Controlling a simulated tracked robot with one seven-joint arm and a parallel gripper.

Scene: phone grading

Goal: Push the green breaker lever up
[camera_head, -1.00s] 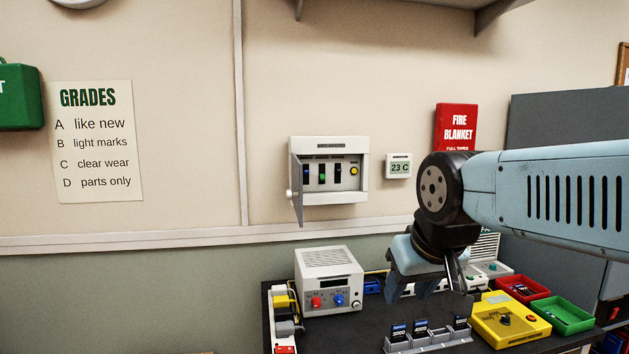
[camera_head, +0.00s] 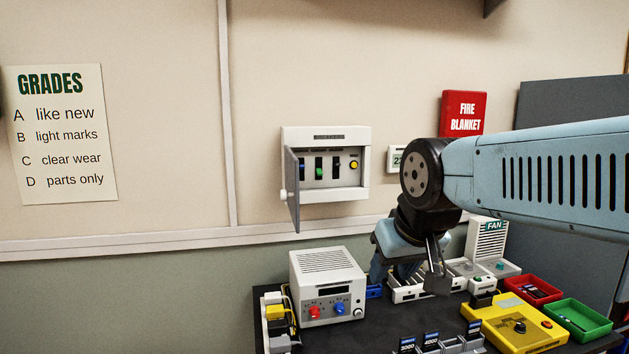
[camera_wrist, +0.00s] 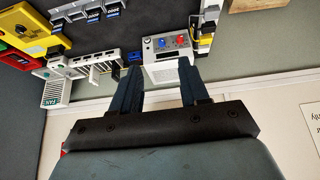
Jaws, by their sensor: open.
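The breaker box (camera_head: 326,190) hangs on the wall, its grey door (camera_head: 293,188) swung open at the left. Inside is a row of levers: a blue one at the left, the green breaker lever (camera_head: 319,171) in the middle, a black one to its right, and a round yellow button at the right end. The green part sits low in its dark slot. My gripper (camera_head: 408,277) is right of and below the box, over the bench, apart from the lever. In the wrist view my gripper (camera_wrist: 160,80) shows two spread dark-blue fingers with nothing between them; the breaker box is not visible there.
The bench below holds a white power unit (camera_head: 328,285) with red and blue knobs, a yellow tester (camera_head: 516,325), red and green trays and a fan (camera_head: 486,245). A small thermostat (camera_head: 396,158) and a fire blanket (camera_head: 463,114) are on the wall.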

